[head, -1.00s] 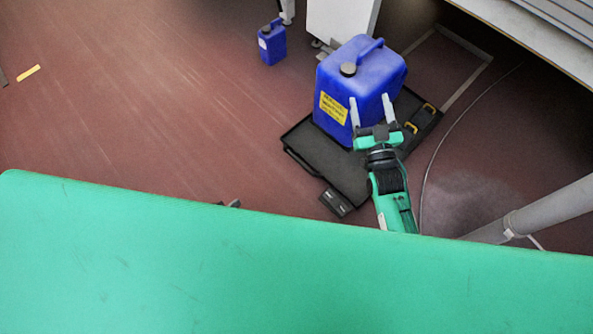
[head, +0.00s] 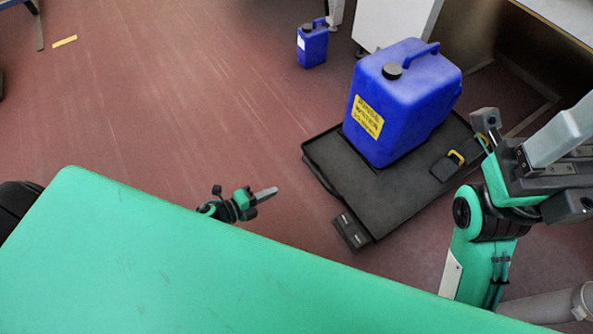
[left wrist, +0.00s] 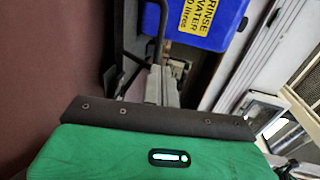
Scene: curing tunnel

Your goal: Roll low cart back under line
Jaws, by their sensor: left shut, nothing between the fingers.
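The low cart (head: 340,165) is a flat black platform on the floor, with a bar handle along its left edge. A big blue jerrycan (head: 400,105) with a yellow label stands on it; its lower part also shows in the left wrist view (left wrist: 207,22). My left gripper (head: 268,192) is shut and empty, left of the cart and apart from it, pointing towards its handle side. In the left wrist view its fingers (left wrist: 163,86) are together, with the cart's handle (left wrist: 160,40) beyond. My right gripper (head: 560,135) is at the right, close to the camera; its fingertips are not clear.
A small blue can (head: 312,45) stands on the floor behind, near a white cabinet (head: 395,22). A line bench (head: 575,20) is at the upper right, with dark floor space beneath. A black case with a yellow handle (head: 447,166) lies on the cart.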

